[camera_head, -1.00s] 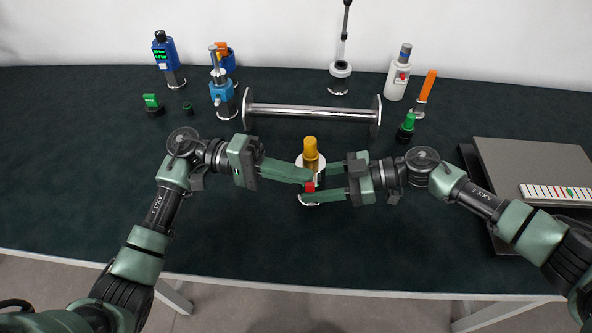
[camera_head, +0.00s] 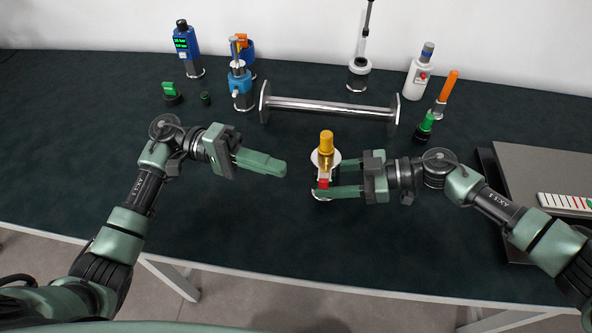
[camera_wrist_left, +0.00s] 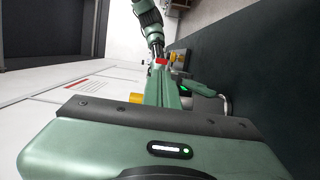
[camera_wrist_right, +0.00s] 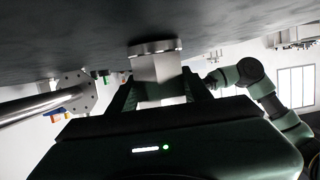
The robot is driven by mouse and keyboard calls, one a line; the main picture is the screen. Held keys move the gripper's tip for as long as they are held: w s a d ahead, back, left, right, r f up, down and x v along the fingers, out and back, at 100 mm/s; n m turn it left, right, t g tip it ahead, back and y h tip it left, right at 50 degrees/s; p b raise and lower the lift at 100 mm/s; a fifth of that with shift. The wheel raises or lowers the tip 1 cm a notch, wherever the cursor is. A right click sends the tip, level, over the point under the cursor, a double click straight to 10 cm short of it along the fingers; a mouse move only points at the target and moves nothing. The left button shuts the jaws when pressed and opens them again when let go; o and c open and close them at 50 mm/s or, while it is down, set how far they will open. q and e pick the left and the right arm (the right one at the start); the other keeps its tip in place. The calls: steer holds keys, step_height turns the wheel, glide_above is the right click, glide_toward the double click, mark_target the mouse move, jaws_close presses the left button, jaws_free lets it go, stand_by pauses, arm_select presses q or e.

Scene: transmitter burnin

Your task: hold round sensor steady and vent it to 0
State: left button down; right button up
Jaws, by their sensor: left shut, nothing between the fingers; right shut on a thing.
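A device with a yellow cap (camera_head: 326,143), a pale round body (camera_head: 318,160) and a red part (camera_head: 323,183) stands at mid-table; I take it to be the round sensor. My right gripper (camera_head: 333,178) is shut on it from the right, one finger on its far side and one on its near side. In the right wrist view its silver block (camera_wrist_right: 158,72) sits between the fingers below a round flange. My left gripper (camera_head: 284,169) is shut and empty, a short gap left of the sensor. Any reading on the sensor cannot be made out.
A silver bar on end discs (camera_head: 330,106) lies behind the sensor. A grey case (camera_head: 530,165) lies at right. The table's front left is clear.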

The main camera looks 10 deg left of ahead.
steer(key=shift+s+a+r, duration=0.1)
arm_select(q)
steer(key=shift+v, duration=1.05)
arm_select(e)
steer(key=o, duration=1.5)
steer(key=shift+c, duration=0.2)
